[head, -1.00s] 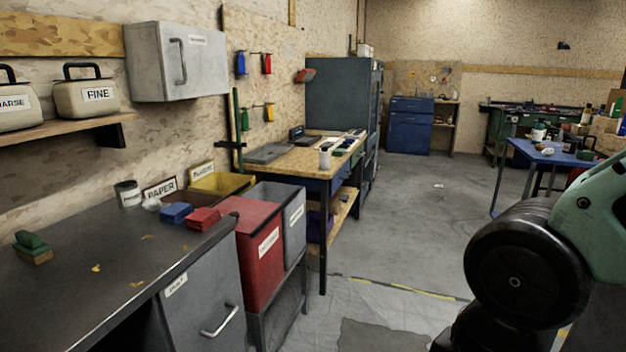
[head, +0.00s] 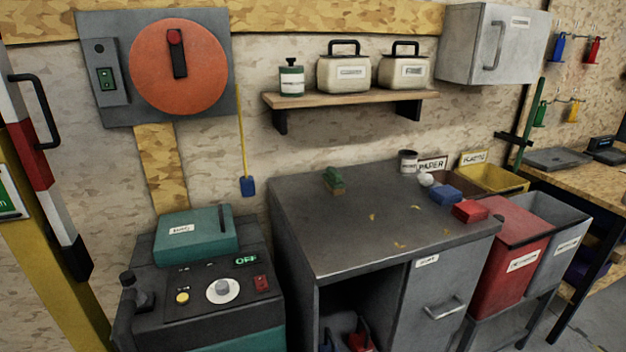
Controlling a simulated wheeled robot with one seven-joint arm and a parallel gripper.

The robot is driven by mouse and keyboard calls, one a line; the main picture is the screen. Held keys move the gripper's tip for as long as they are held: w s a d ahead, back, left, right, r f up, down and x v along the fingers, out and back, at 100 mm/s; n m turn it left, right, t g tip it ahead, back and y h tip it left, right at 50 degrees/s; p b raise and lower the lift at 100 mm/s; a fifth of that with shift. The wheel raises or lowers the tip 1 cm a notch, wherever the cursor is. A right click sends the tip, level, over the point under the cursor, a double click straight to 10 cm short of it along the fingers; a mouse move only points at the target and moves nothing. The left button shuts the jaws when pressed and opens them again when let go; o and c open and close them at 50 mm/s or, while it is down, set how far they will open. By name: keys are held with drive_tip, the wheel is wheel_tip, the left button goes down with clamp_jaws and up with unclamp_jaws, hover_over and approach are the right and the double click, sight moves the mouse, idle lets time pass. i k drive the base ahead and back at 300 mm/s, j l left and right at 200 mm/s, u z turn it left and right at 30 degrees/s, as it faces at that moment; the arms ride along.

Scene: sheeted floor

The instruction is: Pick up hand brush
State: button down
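A small green object with a brown lower part (head: 334,180), which looks like a hand brush, lies on the dark metal bench top (head: 330,235) near its back left. A blue block (head: 446,195) and a red block (head: 470,210) lie at the bench's right end; I cannot tell exactly what they are. My gripper is not in view.
A green-and-black machine (head: 200,260) stands left of the bench. A shelf (head: 350,98) with canisters hangs above it. Red (head: 510,245) and grey (head: 560,215) bins stand at its right. Yellow crumbs are on the bench top, which is otherwise mostly clear in the middle.

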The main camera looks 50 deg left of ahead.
sight(331, 179)
drive_tip(key=u, duration=1.45)
drive_tip(key=i+j, duration=0.15)
drive_tip(key=j, duration=0.2)
drive_tip(key=i+j, duration=0.1)
drive_tip(key=j, duration=0.25)
drive_tip(key=i+j, duration=0.15)
drive_tip(key=j, duration=0.15)
drive_tip(key=i+j, duration=0.15)
drive_tip(key=j, duration=0.2)
drive_tip(key=u, duration=0.05)
